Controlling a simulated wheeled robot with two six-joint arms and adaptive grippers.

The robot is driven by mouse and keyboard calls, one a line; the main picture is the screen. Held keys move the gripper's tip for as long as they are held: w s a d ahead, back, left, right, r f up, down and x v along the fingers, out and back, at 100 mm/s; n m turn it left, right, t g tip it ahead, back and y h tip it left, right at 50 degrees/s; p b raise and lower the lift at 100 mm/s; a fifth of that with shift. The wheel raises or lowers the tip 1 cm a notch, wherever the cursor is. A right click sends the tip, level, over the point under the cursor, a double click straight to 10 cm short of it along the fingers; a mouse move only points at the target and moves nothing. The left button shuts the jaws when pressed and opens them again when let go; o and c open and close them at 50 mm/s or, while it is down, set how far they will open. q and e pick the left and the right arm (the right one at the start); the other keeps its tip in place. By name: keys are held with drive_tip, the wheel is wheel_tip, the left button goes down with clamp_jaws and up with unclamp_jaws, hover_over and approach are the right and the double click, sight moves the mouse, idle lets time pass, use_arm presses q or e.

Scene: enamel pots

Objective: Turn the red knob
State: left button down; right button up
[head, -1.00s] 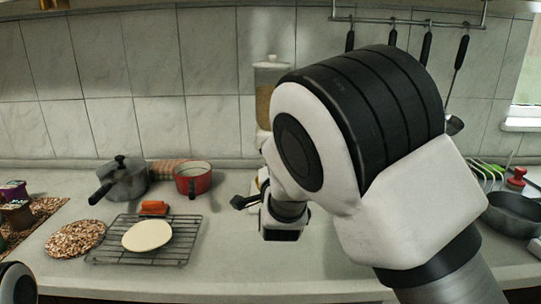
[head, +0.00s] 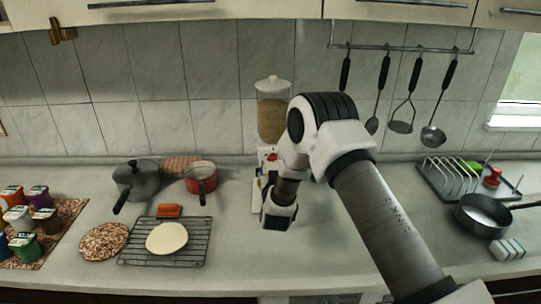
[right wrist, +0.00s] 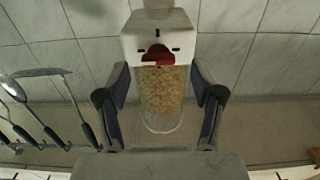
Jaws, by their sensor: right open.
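The red knob (right wrist: 157,55) is on the white front of a cereal dispenser (right wrist: 163,95), which appears upside down in the right wrist view. In the head view the red knob (head: 271,157) shows small below the clear dispenser jar (head: 271,118), partly hidden by my right arm. My right gripper (right wrist: 160,82) is open, its two dark fingers apart on either side of the dispenser in the picture. It is empty and seems short of the knob; the exact gap cannot be told. In the head view my arm hides most of its fingers. My left gripper is not in view.
A red pot (head: 200,178), a grey pot (head: 136,184) and a wire rack (head: 190,247) stand to the left. A dish rack (head: 462,182) and a dark pan (head: 482,216) are at the right. Utensils (head: 410,105) hang on the wall behind.

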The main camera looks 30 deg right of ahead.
sight(273, 161)
drive_tip(key=x, duration=0.3)
drive_tip(key=shift+d+p, duration=0.15)
drive_tip(key=shift+p, duration=0.15)
drive_tip(key=c, duration=1.1)
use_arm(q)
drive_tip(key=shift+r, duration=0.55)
use_arm(e)
drive_tip(key=shift+c, duration=0.2)
use_arm(q)
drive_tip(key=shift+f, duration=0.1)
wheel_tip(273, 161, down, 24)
drive_tip(key=b, duration=2.4)
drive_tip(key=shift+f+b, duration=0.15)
drive_tip(key=shift+b, duration=0.2)
use_arm(e)
drive_tip(key=shift+m, duration=8.8)
